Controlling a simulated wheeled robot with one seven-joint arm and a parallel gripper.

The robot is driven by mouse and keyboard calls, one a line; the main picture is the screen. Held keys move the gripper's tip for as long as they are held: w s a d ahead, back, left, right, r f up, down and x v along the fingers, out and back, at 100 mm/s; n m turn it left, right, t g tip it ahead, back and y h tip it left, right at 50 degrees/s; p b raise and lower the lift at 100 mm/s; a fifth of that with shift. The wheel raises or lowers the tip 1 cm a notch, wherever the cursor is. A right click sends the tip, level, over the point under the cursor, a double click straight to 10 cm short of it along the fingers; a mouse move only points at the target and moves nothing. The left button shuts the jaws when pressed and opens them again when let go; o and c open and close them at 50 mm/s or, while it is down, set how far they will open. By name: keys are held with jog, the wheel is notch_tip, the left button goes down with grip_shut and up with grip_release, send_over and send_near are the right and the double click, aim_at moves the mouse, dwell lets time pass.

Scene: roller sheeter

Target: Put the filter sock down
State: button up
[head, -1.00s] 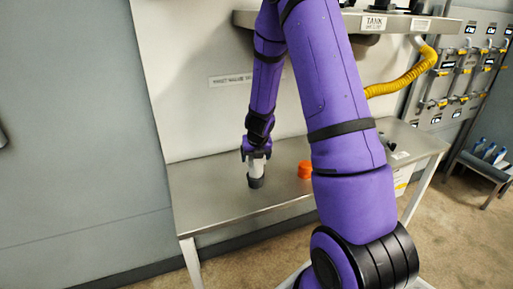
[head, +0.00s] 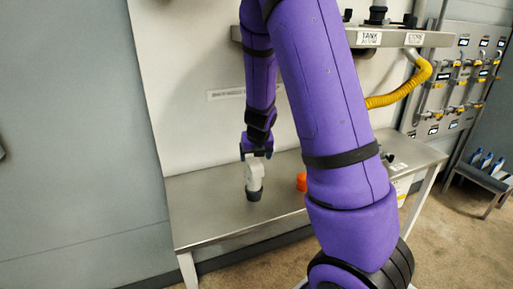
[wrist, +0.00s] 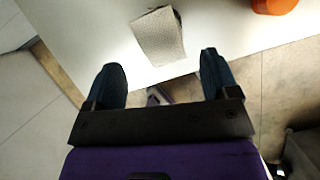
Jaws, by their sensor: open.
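The filter sock (head: 254,177) is a pale grey cylinder with a dark lower end, standing on the steel bench (head: 205,213). In the wrist view its pale mesh-textured side (wrist: 159,37) shows just beyond the fingertips, near the bench edge. My gripper (head: 256,152) is just above the sock's top in the head view. In the wrist view my gripper (wrist: 161,62) has its two dark fingers wide apart, with nothing held between them.
An orange object (head: 301,182) stands on the bench to the right of the sock, partly hidden by my arm. A shelf (head: 400,38) with a "TANK" label and a yellow hose (head: 405,92) are above on the right. The bench left of the sock is clear.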

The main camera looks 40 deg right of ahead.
jog(key=s+a+r+n+y, duration=0.2)
jog(key=s+a+r+n, duration=0.35)
jog(key=r+n, duration=0.45)
jog(key=s+a+r+n+y, duration=0.2)
jog(key=s+a+r+n, duration=0.4)
jog(key=n, duration=0.5)
jog(key=s+a+r+n+h, duration=0.1)
jog(key=s+a+r+n, duration=0.2)
jog(key=s+n, duration=0.4)
jog(key=s+a+r+n+t+h, duration=0.1)
jog(key=s+r+n, duration=0.4)
jog(key=n, duration=0.8)
jog(key=s+a, duration=0.1)
jog(key=s, duration=0.2)
jog(key=shift+a+n, duration=0.3)
jog(key=shift+a, duration=0.1)
jog(key=shift+c, duration=0.3)
